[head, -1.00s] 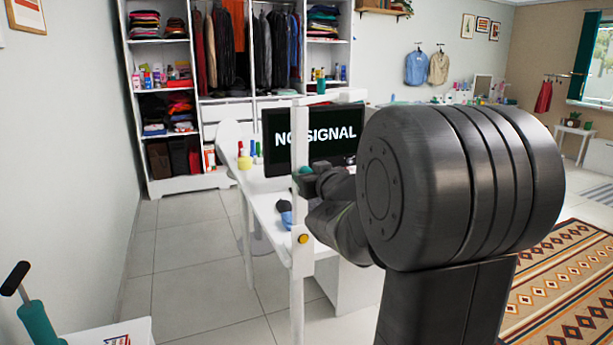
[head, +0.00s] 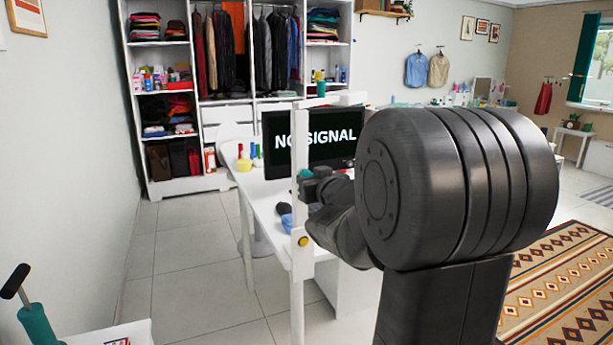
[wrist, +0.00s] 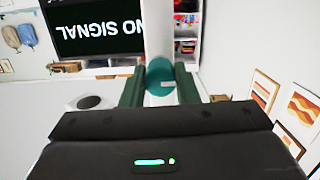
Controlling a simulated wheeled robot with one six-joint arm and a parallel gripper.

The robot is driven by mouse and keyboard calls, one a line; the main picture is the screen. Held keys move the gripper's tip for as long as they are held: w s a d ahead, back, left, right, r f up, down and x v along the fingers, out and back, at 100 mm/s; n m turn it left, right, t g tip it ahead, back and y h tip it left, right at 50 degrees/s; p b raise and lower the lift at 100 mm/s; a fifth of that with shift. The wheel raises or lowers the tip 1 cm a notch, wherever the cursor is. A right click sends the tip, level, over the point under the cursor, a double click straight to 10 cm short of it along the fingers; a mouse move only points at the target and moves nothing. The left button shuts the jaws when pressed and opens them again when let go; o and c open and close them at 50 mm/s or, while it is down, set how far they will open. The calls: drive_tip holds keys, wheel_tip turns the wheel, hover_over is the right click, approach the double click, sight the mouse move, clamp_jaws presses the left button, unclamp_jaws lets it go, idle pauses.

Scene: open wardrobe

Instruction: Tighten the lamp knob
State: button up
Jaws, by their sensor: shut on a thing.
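A white lamp stand (head: 300,140) rises at the near edge of the white desk, with a short arm (head: 335,99) at its top. A round teal knob (wrist: 160,72) with a pale mark sits on the white post (wrist: 158,30) in the wrist view. My gripper (wrist: 160,85) is shut on this knob, one dark green jaw on each side. In the head view, my gripper (head: 310,183) is at the post, and only a little teal of the knob (head: 304,173) shows. A yellow round piece (head: 303,241) is on the stand's lower part.
A monitor reading "NO SIGNAL" (head: 312,138) stands on the desk (head: 268,204) behind the post. Small coloured bottles (head: 245,162) and a blue item (head: 285,215) are on the desk. The open wardrobe (head: 199,60) is at the back. Floor (head: 190,275) to the left is free.

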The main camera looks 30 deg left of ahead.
drive_tip(key=shift+r+m+g+p, duration=0.15)
drive_tip(key=shift+m+g+p, duration=0.15)
drive_tip(key=shift+m+p, duration=2.05)
drive_tip(key=shift+y+p, duration=0.3)
drive_tip(key=shift+p, duration=0.9)
drive_tip(key=shift+m+y+p, duration=0.3)
drive_tip(key=shift+m+p, duration=1.05)
drive_tip(key=shift+p, duration=0.1)
drive_tip(key=m+p, duration=0.2)
drive_tip(key=m, duration=0.2)
drive_tip(key=shift+y, duration=0.3)
drive_tip(key=m+p, duration=0.1)
drive_tip(key=m, duration=0.3)
drive_tip(key=o, duration=1.1)
drive_tip(key=shift+w, duration=0.1)
drive_tip(key=shift+c, duration=0.3)
